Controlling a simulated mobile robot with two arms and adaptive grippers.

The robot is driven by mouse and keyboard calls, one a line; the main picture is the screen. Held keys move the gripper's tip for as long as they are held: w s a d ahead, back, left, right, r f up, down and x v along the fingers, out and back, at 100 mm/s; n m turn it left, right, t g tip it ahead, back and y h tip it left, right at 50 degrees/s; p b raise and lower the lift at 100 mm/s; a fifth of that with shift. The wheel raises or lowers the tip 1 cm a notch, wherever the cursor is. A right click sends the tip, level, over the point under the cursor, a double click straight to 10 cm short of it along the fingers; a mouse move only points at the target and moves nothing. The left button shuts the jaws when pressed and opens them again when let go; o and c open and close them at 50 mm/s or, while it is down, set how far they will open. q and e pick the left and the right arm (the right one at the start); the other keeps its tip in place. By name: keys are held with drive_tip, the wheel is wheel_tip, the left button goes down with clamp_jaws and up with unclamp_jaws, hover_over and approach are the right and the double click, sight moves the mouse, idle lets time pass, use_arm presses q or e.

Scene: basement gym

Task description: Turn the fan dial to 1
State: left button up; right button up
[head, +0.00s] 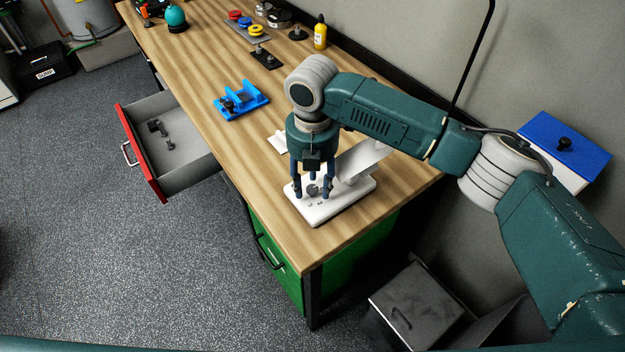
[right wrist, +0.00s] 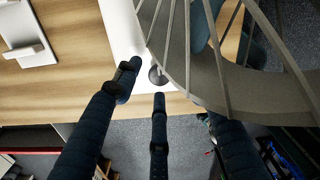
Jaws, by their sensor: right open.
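The fan's white base (head: 345,204) stands on the workbench near its front right corner. Its pale upper part (head: 362,160) is partly hidden by my right arm; the grey cage (right wrist: 235,85) fills the upper right of the right wrist view. The round dark dial (right wrist: 157,76) is on the base; in the head view it shows between the fingers. My right gripper (head: 312,190) points down over the dial, its three fingers spread open around it. In the right wrist view, the fingertips (right wrist: 160,95) are close to the dial; contact cannot be told. My left gripper is out of view.
The wooden workbench (head: 225,65) holds a blue fixture (head: 240,100), a yellow bottle (head: 320,34) and a small white plate (head: 277,143) beside the fan. A red-fronted drawer (head: 140,155) stands open at the left. A blue-lidded box (head: 562,145) is at the right wall.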

drive_tip(key=shift+f, duration=0.15)
drive_tip(key=shift+c, duration=0.8)
drive_tip(key=c, duration=0.9)
drive_tip(key=m+p, duration=0.2)
drive_tip(key=p, duration=0.1)
drive_tip(key=shift+r, duration=0.2)
clamp_jaws()
drive_tip(key=shift+f+m+p, duration=0.2)
drive_tip(key=shift+m+p, duration=0.1)
drive_tip(key=shift+m, duration=0.3)
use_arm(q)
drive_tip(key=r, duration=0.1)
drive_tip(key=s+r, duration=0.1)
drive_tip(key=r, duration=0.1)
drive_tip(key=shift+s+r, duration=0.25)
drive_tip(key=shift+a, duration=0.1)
